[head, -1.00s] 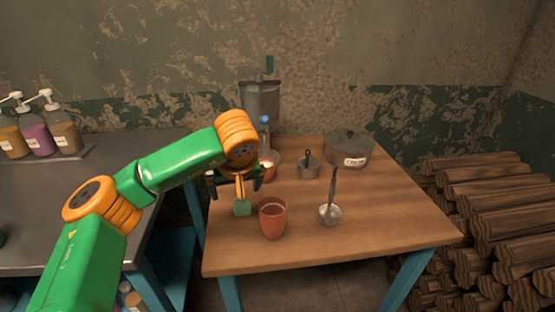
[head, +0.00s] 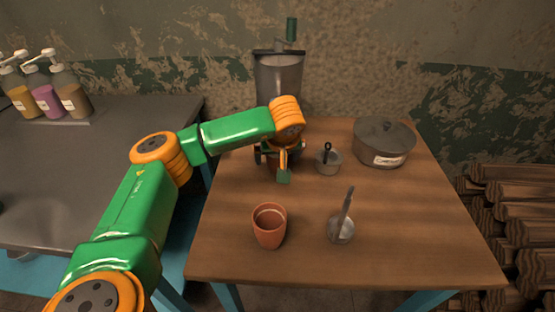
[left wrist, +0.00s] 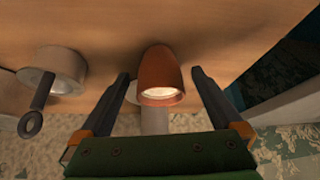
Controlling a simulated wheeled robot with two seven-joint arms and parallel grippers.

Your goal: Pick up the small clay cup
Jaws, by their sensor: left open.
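The small clay cup (left wrist: 160,75) stands on the wooden table (head: 400,245) and shows in the left wrist view between my two open fingers, with a visible gap on each side. Its mouth shows pale contents. In the head view my left gripper and wrist hide most of this cup. My left gripper (head: 280,156) is low over the back left of the table, its fingers around the cup without closing on it. A larger reddish clay cup (head: 269,228) stands upright at the table's front left, apart from the gripper. My right gripper is not in view.
A small metal pot (head: 328,163) stands just right of my left gripper. A lidded pot (head: 384,145) is at the back right, and a metal cup with a handle (head: 341,230) is in front. A tall metal container (head: 279,80) stands behind. The front right of the table is clear.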

